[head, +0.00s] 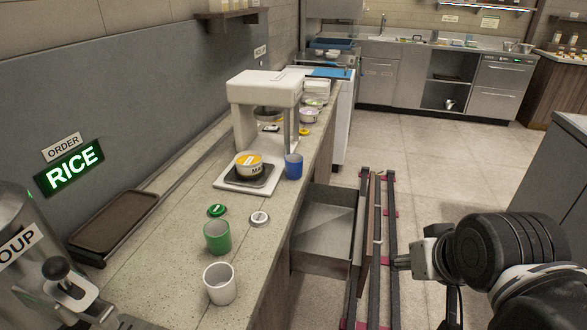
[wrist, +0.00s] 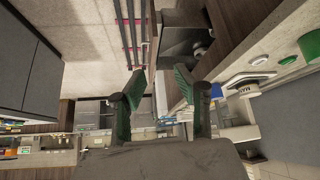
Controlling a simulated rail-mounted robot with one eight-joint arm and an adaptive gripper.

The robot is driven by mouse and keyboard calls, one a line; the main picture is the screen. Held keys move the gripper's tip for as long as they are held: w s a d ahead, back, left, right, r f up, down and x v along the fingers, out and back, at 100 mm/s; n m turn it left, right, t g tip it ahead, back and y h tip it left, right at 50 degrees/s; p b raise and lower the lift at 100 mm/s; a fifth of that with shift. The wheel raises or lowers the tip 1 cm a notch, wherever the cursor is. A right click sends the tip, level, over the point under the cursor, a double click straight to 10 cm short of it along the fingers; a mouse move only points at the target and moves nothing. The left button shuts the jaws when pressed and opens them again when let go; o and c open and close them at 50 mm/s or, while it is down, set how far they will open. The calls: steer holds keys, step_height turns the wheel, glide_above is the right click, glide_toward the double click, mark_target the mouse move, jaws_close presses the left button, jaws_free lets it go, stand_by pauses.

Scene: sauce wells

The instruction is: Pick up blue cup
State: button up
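The blue cup (head: 293,166) stands upright near the counter's edge, just right of a black scale plate (head: 263,181). My gripper (head: 404,262) is off to the right of the counter in the head view, over the floor and rails, well apart from the cup. In the wrist view my gripper (wrist: 160,82) shows two green-padded fingers spread wide with nothing between them.
A green cup (head: 217,238), a white cup (head: 220,284) and two lids stand nearer on the counter. A white machine (head: 262,100) rises behind the blue cup, with a labelled bowl (head: 249,165) beside it. An open drawer (head: 327,232) juts out below the counter.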

stand_by(0.3)
steer(key=o, duration=0.9)
